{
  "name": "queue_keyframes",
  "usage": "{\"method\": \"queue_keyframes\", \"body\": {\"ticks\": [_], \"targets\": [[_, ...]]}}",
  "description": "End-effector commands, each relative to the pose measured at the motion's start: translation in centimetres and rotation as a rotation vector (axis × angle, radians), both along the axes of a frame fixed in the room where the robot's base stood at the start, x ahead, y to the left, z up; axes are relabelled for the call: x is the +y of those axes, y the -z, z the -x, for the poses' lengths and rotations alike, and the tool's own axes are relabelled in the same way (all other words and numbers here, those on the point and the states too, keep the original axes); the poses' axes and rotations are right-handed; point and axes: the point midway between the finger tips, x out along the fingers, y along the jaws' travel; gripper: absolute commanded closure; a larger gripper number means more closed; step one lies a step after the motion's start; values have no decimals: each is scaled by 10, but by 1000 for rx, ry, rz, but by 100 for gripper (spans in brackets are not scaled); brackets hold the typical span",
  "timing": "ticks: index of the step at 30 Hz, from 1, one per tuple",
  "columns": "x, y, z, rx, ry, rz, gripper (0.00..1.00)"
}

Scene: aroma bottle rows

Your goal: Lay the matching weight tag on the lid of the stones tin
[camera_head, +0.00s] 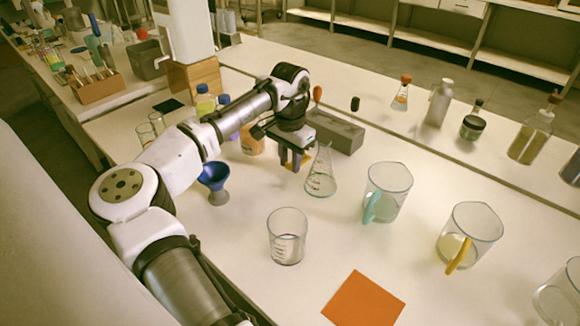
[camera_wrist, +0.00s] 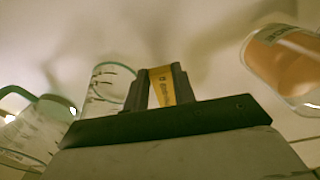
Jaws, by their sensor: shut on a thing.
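My gripper (camera_head: 290,167) is shut on a small yellow tag (camera_wrist: 162,87) with dark printing, which stands between the fingers in the wrist view. In the head view a bit of the yellow tag (camera_head: 305,160) shows beside the fingers, above the bench and just left of the conical flask (camera_head: 321,180). The printing is too small to read. No thing in view can be clearly told as the stones tin. A long grey box (camera_head: 338,134) lies behind the gripper. An orange-filled jar (camera_head: 252,142) stands to its left and is partly hidden by my arm.
A blue funnel (camera_head: 214,178) stands left of the gripper. A clear beaker (camera_head: 287,238) and handled jugs (camera_head: 387,192) (camera_head: 468,236) stand in front and right. An orange square (camera_head: 364,300) lies at the front. Several bottles (camera_head: 439,104) line the back. Bare bench lies between them.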

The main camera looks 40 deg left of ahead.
Motion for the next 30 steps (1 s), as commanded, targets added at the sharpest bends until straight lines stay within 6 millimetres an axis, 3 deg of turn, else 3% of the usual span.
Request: {"method": "queue_keyframes", "body": {"ticks": [6,17,18,22,30], "targets": [[0,24,0,1,0,0,98],[0,28,0,0,1,2,98],[0,28,0,0,1,1,72],[0,28,0,0,1,0,55],[0,27,0,0,1,0,52]]}}
